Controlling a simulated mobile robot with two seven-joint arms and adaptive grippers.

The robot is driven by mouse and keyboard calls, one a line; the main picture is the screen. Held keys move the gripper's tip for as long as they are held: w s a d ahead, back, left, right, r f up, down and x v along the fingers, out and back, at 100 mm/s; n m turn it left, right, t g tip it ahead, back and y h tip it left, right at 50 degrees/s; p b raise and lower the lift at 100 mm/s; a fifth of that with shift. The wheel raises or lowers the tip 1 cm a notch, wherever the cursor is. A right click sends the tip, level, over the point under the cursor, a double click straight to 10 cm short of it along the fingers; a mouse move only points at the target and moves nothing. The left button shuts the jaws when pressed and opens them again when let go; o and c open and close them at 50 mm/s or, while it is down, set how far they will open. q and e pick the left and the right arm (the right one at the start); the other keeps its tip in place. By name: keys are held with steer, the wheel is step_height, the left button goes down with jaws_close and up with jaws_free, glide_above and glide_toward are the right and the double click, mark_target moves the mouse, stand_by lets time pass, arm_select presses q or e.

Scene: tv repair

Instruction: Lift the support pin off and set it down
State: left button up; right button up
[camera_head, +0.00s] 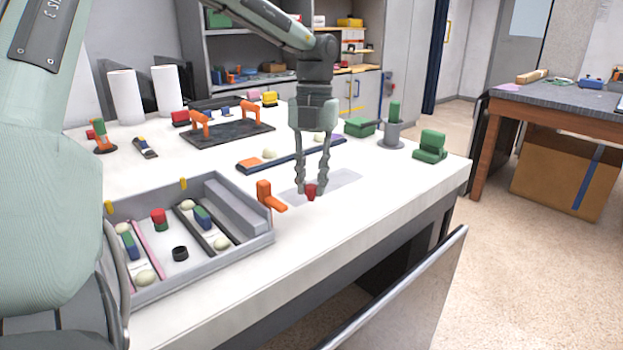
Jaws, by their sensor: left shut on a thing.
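My left gripper (311,188) points straight down over the right part of the white table. Its fingers are shut on a small red piece (310,193), which looks like the support pin. The red piece is low, over a flat grey patch (340,180) on the table. I cannot tell whether it touches the surface. An orange bracket-like part (269,196) stands just left of the gripper, beside the grey tray. My right gripper is not in view.
A grey tray (262,240) with several small parts stands at the front left. A dark blue bar (325,146) lies behind the gripper. A green block (430,147) and a grey holder with a green peg (393,134) stand at the right. The front-right tabletop is clear.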

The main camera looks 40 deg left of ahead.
arm_select(q)
steer(key=shift+f+b, duration=0.95)
steer(key=shift+f, duration=0.3)
steer(key=o, duration=0.8)
steer(key=shift+r, duration=0.1)
steer(key=r, duration=0.8)
steer(key=w+r, duration=0.1)
steer(key=r, duration=0.3)
steer(key=shift+w+a, duration=0.1)
steer(key=shift+a, duration=0.3)
steer(key=shift+f, duration=0.1)
